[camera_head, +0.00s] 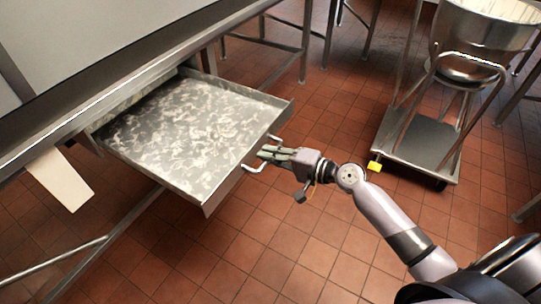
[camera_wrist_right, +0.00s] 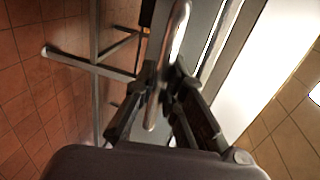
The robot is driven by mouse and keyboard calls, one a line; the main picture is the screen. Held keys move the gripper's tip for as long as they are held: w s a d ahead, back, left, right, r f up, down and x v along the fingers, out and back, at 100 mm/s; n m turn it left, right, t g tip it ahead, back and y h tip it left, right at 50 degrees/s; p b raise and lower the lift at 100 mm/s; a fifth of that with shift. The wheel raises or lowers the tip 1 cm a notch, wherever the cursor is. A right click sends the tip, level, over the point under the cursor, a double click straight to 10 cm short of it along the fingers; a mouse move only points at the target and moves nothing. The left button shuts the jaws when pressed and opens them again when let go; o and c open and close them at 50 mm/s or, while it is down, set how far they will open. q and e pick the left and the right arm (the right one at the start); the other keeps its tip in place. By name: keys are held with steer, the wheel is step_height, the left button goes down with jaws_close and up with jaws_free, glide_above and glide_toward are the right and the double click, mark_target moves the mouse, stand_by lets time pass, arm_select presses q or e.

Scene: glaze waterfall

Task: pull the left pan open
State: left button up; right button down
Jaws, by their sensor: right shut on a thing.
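The left pan (camera_head: 185,125) is a shallow metal tray with pale, streaky residue on its floor. It stands pulled well out from under the long metal machine. A bar handle (camera_head: 254,168) sits on its front wall and also shows in the right wrist view (camera_wrist_right: 178,40). My right gripper (camera_head: 264,153) is at this handle, with its fingers closed around the bar. In the right wrist view both fingers (camera_wrist_right: 165,90) lie on either side of the bar. My left gripper is not in view.
A wheeled metal cart (camera_head: 418,140) with a large steel bowl (camera_head: 480,35) stands at the right. Metal table legs (camera_head: 306,40) stand behind the pan. The red tile floor (camera_head: 300,225) in front of the pan is clear.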

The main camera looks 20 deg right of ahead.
steer(key=c, duration=1.7)
jaws_free()
steer(key=shift+o, duration=0.2)
steer(key=v, duration=1.2)
steer(key=shift+f, duration=0.1)
